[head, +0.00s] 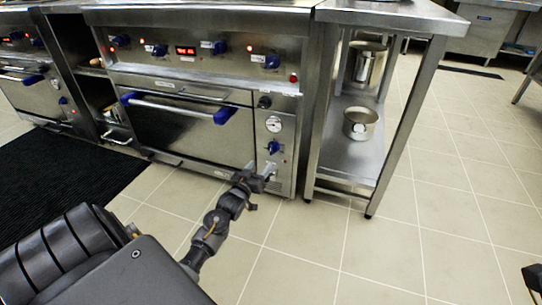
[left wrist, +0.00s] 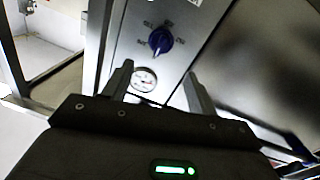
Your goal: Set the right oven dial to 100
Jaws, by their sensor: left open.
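The right oven (head: 185,125) is steel, with a dark door and a narrow panel on its right. Its blue dial (head: 273,147) sits on that panel, below a round white gauge (head: 274,124). The dial also shows in the left wrist view (left wrist: 160,40), with printed marks around it too small to read, so its setting cannot be told. My left gripper (head: 267,171) is just in front of and below the dial. In the left wrist view its fingers (left wrist: 158,70) are apart and empty, with the dial beyond their tips.
The oven door's bar handle (head: 175,107) with blue ends is left of the panel. Blue stove knobs (head: 272,62) line the upper front. A steel table (head: 345,150) with pots (head: 360,123) on its shelf stands to the right. The tiled floor (head: 420,220) there is clear.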

